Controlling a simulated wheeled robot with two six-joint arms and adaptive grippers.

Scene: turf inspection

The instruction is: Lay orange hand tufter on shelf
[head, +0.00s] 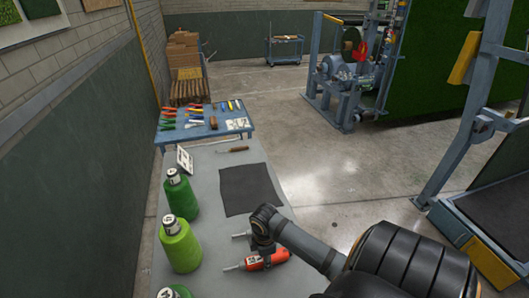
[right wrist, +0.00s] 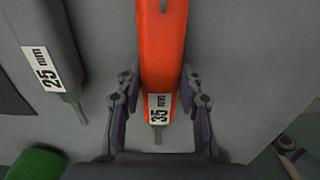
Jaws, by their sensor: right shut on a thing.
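The orange hand tufter (head: 280,257), marked "35 mm", lies over the near part of the grey bench in the head view. In the right wrist view the orange tufter (right wrist: 162,45) runs between the two fingers, its thin metal tip toward the wrist. My right gripper (head: 263,249) comes from the lower right and is shut on the tufter from above. I cannot tell whether the tufter is clear of the bench. A grey hand tufter (right wrist: 42,45) marked "25 mm" lies beside it, mostly hidden in the head view. My left gripper is not in view.
Green yarn cones (head: 181,195) line the bench's left side, near a small white card (head: 185,160). A dark mat (head: 249,188) lies flat, with a wooden-handled tool (head: 232,150) beyond. A blue table (head: 214,134) holds several hand tools. The grey bench top (head: 211,222) is bare between cones and tufters.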

